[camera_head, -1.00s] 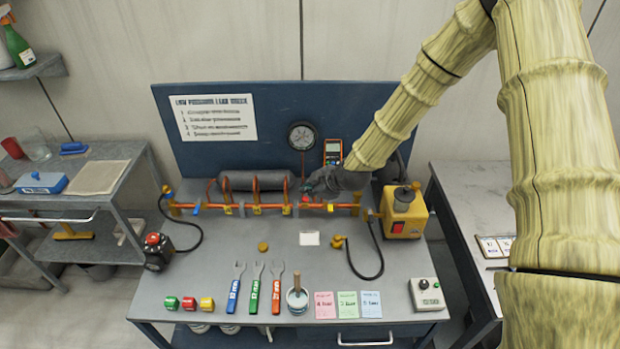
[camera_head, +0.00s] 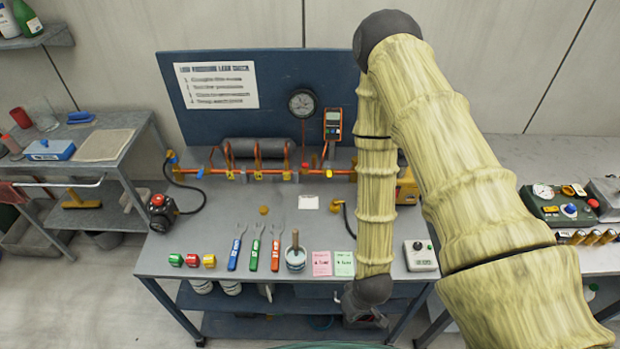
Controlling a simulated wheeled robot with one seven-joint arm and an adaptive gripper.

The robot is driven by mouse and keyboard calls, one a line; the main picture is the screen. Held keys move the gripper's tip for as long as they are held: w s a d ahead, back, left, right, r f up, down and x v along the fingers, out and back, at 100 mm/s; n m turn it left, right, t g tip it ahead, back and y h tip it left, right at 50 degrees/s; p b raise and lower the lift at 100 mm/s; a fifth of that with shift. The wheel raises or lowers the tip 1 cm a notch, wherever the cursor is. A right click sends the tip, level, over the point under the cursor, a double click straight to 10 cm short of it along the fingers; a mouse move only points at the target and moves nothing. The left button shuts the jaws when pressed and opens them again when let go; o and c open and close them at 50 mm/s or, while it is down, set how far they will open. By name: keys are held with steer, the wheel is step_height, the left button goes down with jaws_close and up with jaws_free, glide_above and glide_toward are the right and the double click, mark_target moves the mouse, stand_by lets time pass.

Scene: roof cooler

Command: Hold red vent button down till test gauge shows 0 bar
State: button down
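The round test gauge (camera_head: 302,102) is on the blue back board, and its needle is too small to read. Below it, an orange pipe line (camera_head: 265,172) with a grey cylinder runs along the back of the bench. A small red part (camera_head: 305,166) on this line may be the vent button; I cannot tell for certain. My gripper (camera_head: 366,319) hangs low at the bench's front edge, far from the pipe line and touching no button. It is dark, small and partly hidden by my arm, so its fingers are unclear.
The bench (camera_head: 215,250) holds wrenches, a cup (camera_head: 295,259), coloured cards and a grey box (camera_head: 420,256). A black unit with a red knob (camera_head: 157,200) stands at left. A green panel (camera_head: 560,206) is at right. My arm covers much of the yellow pump (camera_head: 408,188).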

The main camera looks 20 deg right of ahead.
steer(key=s+f+m+b, duration=0.1)
steer(key=s+f+b, duration=0.3)
steer(key=f+b, duration=0.2)
steer(key=s+d+f+m+g+h+b, duration=0.1)
steer(key=s+f+b, duration=0.4)
steer(key=f, duration=0.3)
steer(key=shift+d+b, duration=0.3)
steer(key=shift+b, duration=0.15)
steer(key=shift+s+r+m, duration=0.1)
steer(key=shift+s+m, duration=0.05)
steer(key=shift+m, duration=0.15)
